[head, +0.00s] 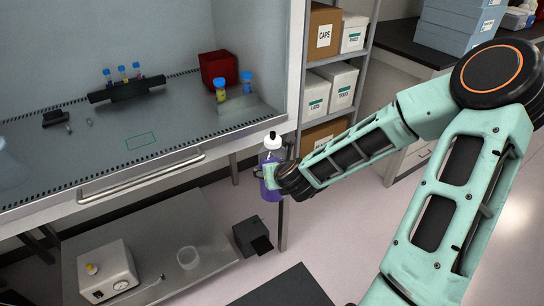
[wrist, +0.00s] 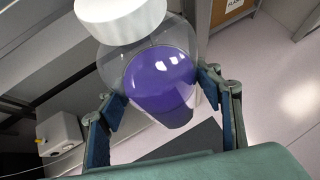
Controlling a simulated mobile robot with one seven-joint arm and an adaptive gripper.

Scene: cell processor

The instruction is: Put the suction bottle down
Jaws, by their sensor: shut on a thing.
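The suction bottle (head: 271,172) is clear with purple liquid inside and a white cap. In the head view it hangs in the air just in front of the cabinet's right front corner, roughly upright. My gripper (head: 268,172) is shut on it from the right side. In the wrist view the suction bottle (wrist: 160,75) fills the upper middle, with the fingers of my gripper (wrist: 165,100) on both sides of its body. Its far side is hidden.
The cabinet work surface (head: 190,118) has a green outlined rectangle (head: 141,141), a tube rack (head: 127,88) and a red box (head: 218,68). A handle bar (head: 140,177) runs along its front.

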